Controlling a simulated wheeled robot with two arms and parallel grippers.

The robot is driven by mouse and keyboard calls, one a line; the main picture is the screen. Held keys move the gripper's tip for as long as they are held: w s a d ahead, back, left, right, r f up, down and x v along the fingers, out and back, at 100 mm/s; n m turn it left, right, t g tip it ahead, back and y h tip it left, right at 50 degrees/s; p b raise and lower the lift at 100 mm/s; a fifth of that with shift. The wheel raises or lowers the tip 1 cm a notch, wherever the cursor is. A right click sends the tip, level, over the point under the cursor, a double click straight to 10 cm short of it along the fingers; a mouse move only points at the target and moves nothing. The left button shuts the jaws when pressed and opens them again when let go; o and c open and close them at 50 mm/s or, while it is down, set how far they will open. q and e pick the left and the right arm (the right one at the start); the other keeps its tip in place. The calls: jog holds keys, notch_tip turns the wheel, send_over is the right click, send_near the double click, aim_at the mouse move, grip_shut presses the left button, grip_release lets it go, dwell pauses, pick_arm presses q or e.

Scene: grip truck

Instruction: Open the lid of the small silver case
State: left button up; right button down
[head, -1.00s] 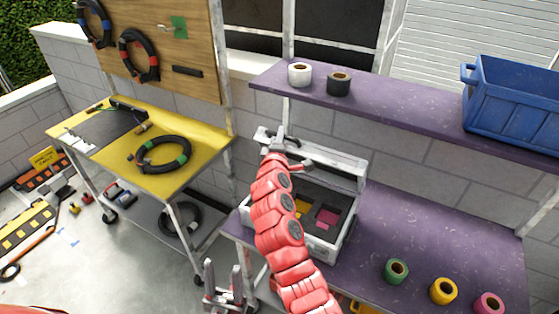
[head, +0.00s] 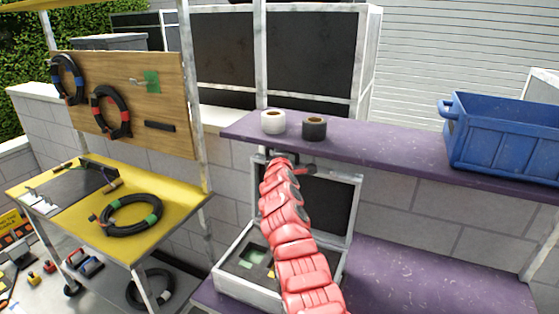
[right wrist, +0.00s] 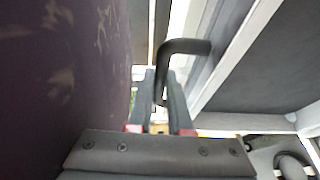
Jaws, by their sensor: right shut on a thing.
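The small silver case (head: 243,291) stands on the purple bench with its lid (head: 335,203) raised close to upright, dark lining facing me. Foam with a green patch shows inside; my red right arm hides much of the case. My right gripper (head: 282,158) is at the lid's top edge, just under the purple shelf. In the right wrist view its fingers (right wrist: 164,82) are shut on the lid's black handle (right wrist: 188,46), and the lid's pale frame and dark panel lie to the right. My left gripper is not in view.
The purple shelf (head: 385,148) hangs very near above the lid edge, with white tape (head: 272,122), black tape (head: 314,129) and a blue crate (head: 505,143) on it. The bench right of the case (head: 420,280) is clear. A yellow table (head: 165,185) stands left.

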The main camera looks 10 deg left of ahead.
jog(key=shift+w+r, duration=0.1)
jog(key=shift+w, duration=0.05)
dwell(0.3)
jog(key=c, duration=1.1)
grip_release()
jog(key=shift+s+d+r, duration=0.1)
jog(key=shift+s, duration=0.15)
jog(key=shift+s+d+p, duration=0.1)
jog(key=shift+s+p, duration=0.55)
jog(key=shift+s, duration=0.4)
jog(key=shift+s+d+r+b, duration=0.15)
jog(key=shift+s+b, duration=0.45)
jog(key=shift+s, duration=1.85)
jog(key=shift+s+d+r+b, duration=0.2)
jog(key=shift+s+b, duration=0.4)
jog(key=shift+s, duration=1.9)
jog(key=shift+s+d+r+b, duration=0.15)
jog(key=shift+s+b, duration=0.45)
jog(key=shift+s, duration=1.85)
